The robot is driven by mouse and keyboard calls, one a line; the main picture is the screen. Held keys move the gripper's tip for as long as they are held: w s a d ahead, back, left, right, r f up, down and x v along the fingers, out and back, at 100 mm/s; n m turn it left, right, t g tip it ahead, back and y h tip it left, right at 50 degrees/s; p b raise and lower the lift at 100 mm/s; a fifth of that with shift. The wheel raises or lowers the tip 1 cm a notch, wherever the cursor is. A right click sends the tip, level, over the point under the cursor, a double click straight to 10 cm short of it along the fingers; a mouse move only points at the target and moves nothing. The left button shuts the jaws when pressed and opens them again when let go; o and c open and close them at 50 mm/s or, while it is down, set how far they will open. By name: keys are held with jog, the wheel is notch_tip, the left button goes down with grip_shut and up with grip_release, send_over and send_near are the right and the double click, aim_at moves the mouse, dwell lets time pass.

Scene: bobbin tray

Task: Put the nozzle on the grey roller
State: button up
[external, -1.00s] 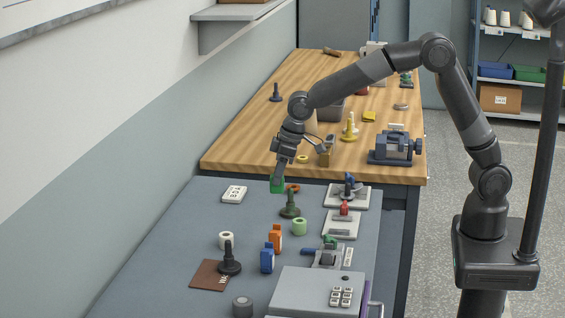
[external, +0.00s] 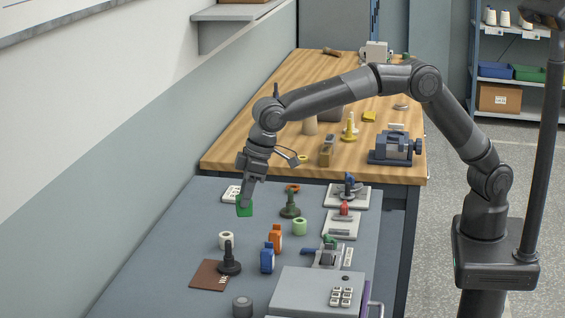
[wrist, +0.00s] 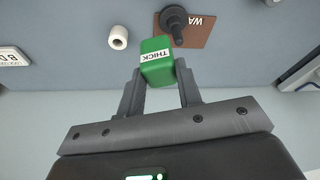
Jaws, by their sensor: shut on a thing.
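My gripper (external: 247,196) is shut on a green block (external: 244,209) and holds it over the far left part of the grey-blue table. In the wrist view the green block (wrist: 157,66), with a white label reading THICK, sits between the fingertips (wrist: 160,78). A short dark grey cylinder (external: 242,306), which looks like the grey roller, stands at the near edge of the external view, well away from my gripper; it does not show in the wrist view. I cannot tell any thing as a nozzle.
A white roll (external: 226,240) and a black peg stand (external: 229,262) on a brown card (external: 205,276) lie nearer the camera. A green peg stand (external: 290,207), a pale green ring (external: 300,227), and orange (external: 275,238) and blue (external: 267,260) pieces stand to the right.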

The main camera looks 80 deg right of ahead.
jog(key=s+a, duration=0.3)
jog(key=a, duration=0.8)
send_over(244, 300)
jog(key=shift+n, duration=0.4)
jog(key=shift+f, duration=5.05)
jog(key=shift+f, duration=0.15)
jog(key=o, duration=1)
jog(key=v, duration=1.2)
jog(key=shift+d, duration=0.1)
